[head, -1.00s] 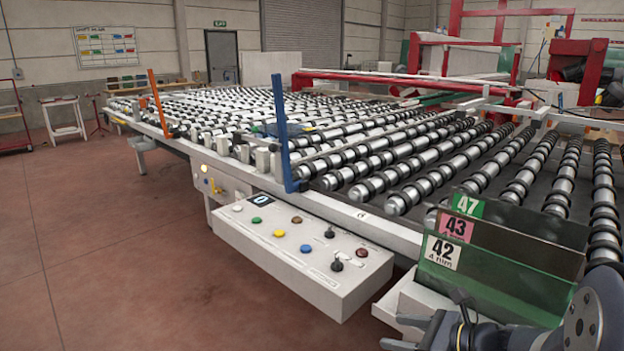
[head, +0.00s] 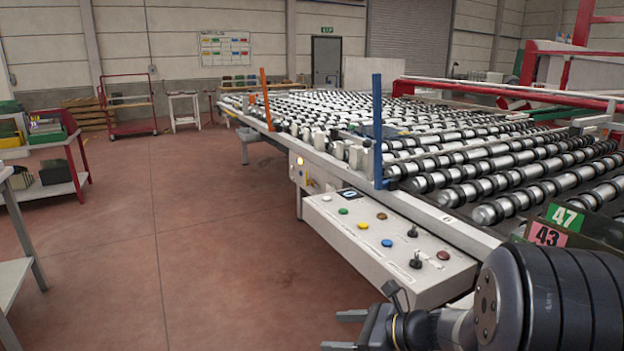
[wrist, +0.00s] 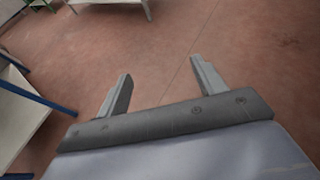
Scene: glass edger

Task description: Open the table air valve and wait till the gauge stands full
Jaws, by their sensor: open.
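The roller table (head: 440,222) runs away from me on the right. On its near side, left of the control box, is a small pale round fitting, which looks like the gauge (head: 300,160). Just below it is a small yellow part, which looks like the air valve handle (head: 309,183). Both are too small to read position or needle. My gripper (head: 340,331) is open and empty at the bottom of the head view, nearer to me than the valve and well apart from it. In the wrist view the open fingers (wrist: 162,72) point over bare floor.
A control box (head: 385,235) with several buttons and switches juts from the table's near side. Blue (head: 377,130) and orange (head: 266,98) posts stand along the edge. Number cards (head: 548,236) are at right. Shelving (head: 55,165) stands left. The red floor (head: 200,250) between is clear.

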